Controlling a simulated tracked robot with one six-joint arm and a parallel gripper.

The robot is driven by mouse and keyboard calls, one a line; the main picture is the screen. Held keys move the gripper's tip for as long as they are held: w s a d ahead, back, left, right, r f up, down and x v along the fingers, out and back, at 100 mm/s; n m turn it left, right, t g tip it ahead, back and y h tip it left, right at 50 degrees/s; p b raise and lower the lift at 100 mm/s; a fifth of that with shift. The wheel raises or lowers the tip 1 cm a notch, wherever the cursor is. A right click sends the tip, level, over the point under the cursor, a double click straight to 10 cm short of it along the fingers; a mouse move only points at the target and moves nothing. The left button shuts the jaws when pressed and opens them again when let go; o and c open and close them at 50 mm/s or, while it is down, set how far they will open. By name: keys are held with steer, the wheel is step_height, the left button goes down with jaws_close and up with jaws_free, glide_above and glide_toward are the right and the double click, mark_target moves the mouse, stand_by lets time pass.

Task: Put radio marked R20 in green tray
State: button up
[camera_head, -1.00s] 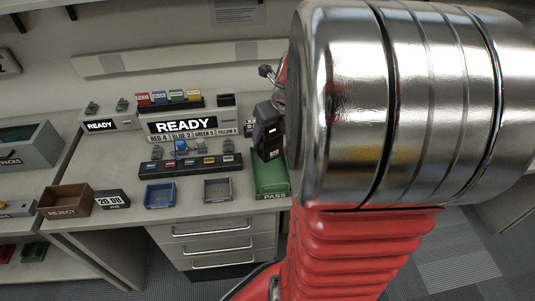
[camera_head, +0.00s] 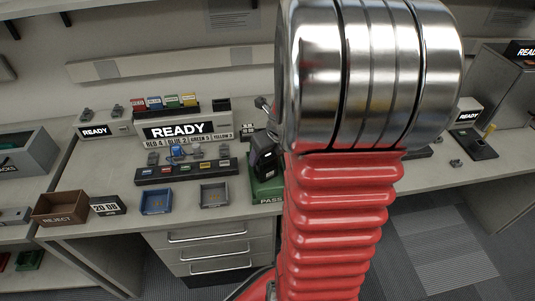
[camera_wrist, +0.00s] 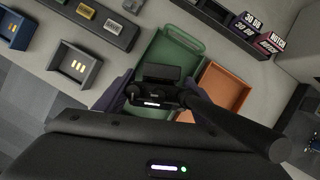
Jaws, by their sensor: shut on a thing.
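A dark radio (camera_head: 264,162) is held upright by my gripper over the green tray marked PASS (camera_head: 268,191). In the wrist view the radio (camera_wrist: 160,74) sits between the dark fingers of my gripper (camera_wrist: 158,98), its antenna rising toward the camera. The green tray (camera_wrist: 183,44) shows behind it, with a bare floor visible at its far end. In the head view my arm covers most of my gripper and the tray's right side. I cannot tell whether the radio touches the tray. Its marking is not readable.
An orange tray (camera_wrist: 225,86) lies right beside the green tray in the wrist view. A grey tray (camera_head: 214,195), a blue tray (camera_head: 156,201) and the brown REJECT box (camera_head: 60,206) stand to the left. A dark rack (camera_head: 185,171) is behind them.

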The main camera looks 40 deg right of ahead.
steer(key=shift+f, duration=0.1)
steer(key=o, duration=1.4)
steer(key=v, duration=1.2)
